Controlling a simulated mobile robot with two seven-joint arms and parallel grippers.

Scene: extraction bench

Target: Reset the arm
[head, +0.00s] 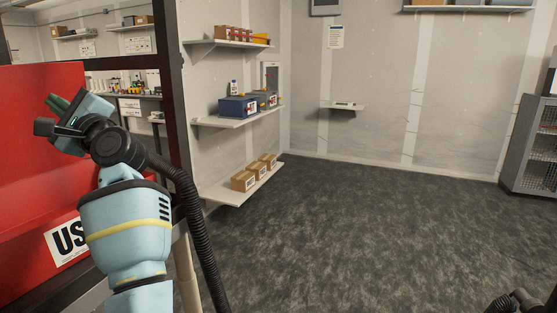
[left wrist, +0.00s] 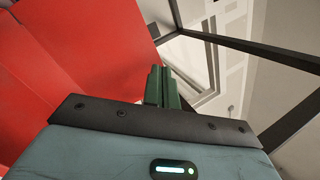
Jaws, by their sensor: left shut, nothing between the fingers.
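My left arm comes in from the left in the head view, with its light blue forearm upright and the wrist bent over to the left. My left gripper (head: 57,103) is raised in front of a red panel (head: 40,190) and points up and to the left. In the left wrist view its two green fingers (left wrist: 162,88) lie side by side, shut, with nothing between them. A dark part at the lower right corner of the head view may belong to my right arm. My right gripper does not show.
A dark frame post (head: 172,80) stands close to my left arm. Wall shelves hold small brown boxes (head: 243,181) and blue bins (head: 237,107). A grey cabinet (head: 533,145) stands at the right wall. The dark carpet (head: 340,230) in the middle is clear.

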